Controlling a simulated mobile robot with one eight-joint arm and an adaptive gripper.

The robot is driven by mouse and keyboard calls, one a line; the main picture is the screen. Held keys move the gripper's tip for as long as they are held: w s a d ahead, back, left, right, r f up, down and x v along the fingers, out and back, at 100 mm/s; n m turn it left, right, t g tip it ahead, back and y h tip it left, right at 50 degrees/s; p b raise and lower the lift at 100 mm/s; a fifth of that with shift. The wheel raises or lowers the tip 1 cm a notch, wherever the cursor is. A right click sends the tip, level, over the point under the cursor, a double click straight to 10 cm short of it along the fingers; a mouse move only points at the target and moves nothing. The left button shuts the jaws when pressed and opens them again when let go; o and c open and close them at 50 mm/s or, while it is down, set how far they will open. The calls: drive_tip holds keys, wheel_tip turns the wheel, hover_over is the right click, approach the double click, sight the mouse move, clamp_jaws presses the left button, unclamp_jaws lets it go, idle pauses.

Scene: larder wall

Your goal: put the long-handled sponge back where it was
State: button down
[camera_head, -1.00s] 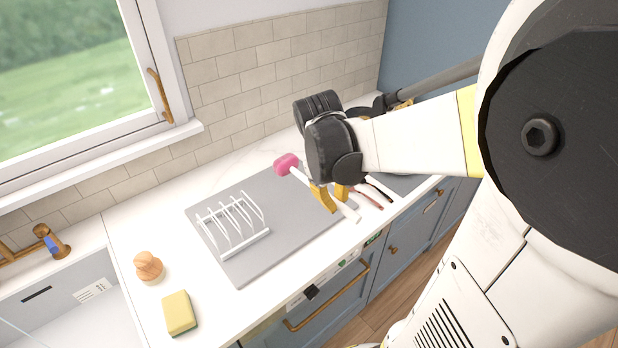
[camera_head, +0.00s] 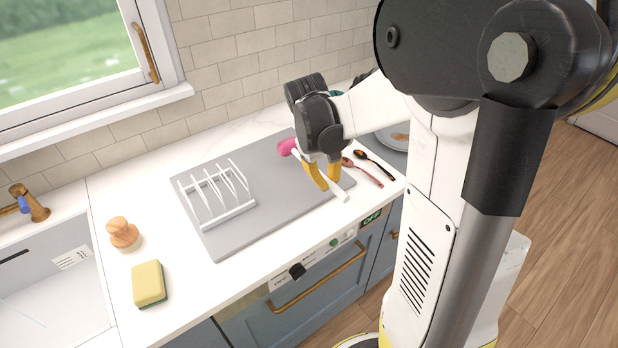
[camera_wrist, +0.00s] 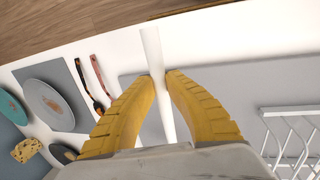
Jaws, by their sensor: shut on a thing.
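The long-handled sponge has a pink head (camera_head: 287,146) and a white handle (camera_head: 340,190). My gripper (camera_head: 324,184) is shut on the white handle, with its yellow fingers on either side of it. The sponge is over the right part of the grey board (camera_head: 235,236); I cannot tell how high above it. In the wrist view the white handle (camera_wrist: 153,50) runs between the yellow fingertips (camera_wrist: 158,78). The pink head is hidden in the wrist view.
A white rack (camera_head: 228,212) stands on the board. A yellow sponge (camera_head: 149,284) and a wooden-topped brush (camera_head: 123,233) are left of it, near the sink. Two spoons (camera_head: 372,177) lie right of the board. Plates (camera_wrist: 48,104) lie beyond the spoons.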

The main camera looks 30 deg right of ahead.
drive_tip(key=shift+a+b+x, duration=0.2)
drive_tip(key=shift+b+x, duration=0.3)
drive_tip(key=shift+x, duration=0.45)
drive_tip(key=shift+a+b+x, duration=0.25)
drive_tip(key=shift+b+x, duration=0.2)
drive_tip(key=shift+x, duration=0.55)
drive_tip(key=shift+f, duration=0.1)
drive_tip(key=shift+f, duration=0.15)
drive_tip(key=c, duration=1.6)
unclamp_jaws()
drive_tip(key=shift+o, duration=0.2)
drive_tip(key=p+v, duration=0.4)
drive_tip(key=v, duration=0.8)
drive_tip(key=s+a+r+t+y, duration=0.1)
drive_tip(key=s+a+r+t, duration=0.1)
drive_tip(key=a, duration=0.6)
drive_tip(key=s+a+r+t+y, duration=0.1)
drive_tip(key=s+a+r+t, duration=0.1)
drive_tip(key=s+a+t, duration=0.3)
drive_tip(key=s+a, duration=0.2)
drive_tip(key=a, duration=0.1)
drive_tip(key=shift+s+r+t+y, duration=0.2)
drive_tip(key=shift+t+y, duration=0.1)
